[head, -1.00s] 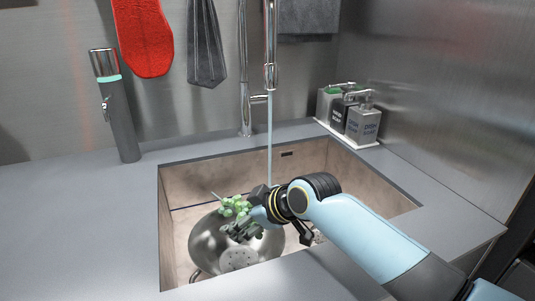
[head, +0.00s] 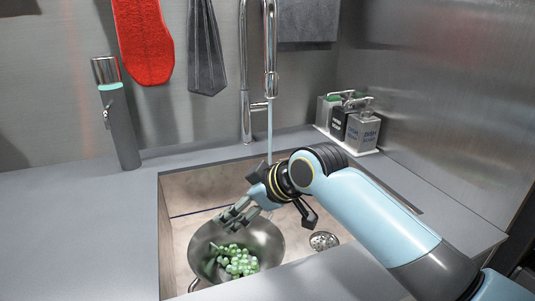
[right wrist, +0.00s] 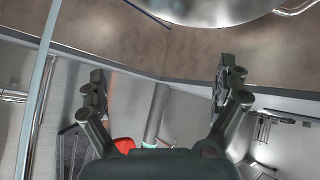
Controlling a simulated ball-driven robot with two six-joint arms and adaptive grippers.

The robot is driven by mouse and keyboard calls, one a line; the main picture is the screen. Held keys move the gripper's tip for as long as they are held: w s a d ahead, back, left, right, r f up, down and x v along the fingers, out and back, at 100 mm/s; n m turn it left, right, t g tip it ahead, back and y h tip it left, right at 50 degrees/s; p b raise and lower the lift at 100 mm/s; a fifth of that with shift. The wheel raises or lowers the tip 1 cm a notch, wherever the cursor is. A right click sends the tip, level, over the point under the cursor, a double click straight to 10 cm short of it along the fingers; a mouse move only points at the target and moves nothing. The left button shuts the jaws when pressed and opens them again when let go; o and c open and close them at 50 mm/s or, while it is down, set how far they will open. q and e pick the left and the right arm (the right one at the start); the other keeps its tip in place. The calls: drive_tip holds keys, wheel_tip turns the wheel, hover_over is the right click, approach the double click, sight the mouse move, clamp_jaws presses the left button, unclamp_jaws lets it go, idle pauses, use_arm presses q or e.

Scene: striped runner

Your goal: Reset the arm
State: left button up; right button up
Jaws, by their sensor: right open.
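My right gripper (head: 235,215) is in the sink, above the back rim of a metal colander (head: 272,240). In the right wrist view its two fingers (right wrist: 160,85) are spread wide with nothing between them. Green grapes (head: 238,261) lie in the colander, below and apart from the fingers. The colander's underside or outer wall (right wrist: 215,10) shows at the top of the right wrist view. My left gripper is not in either view.
Water runs from the faucet (head: 270,60) into the sink (head: 195,190), close to my right wrist. Soap dispensers (head: 362,130) stand at the back right. A grey bottle (head: 118,120) stands at the back left. A red mitt (head: 143,40) and grey cloths hang on the wall. The left counter is clear.

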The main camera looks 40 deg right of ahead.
drive_tip(key=shift+r, duration=1.85)
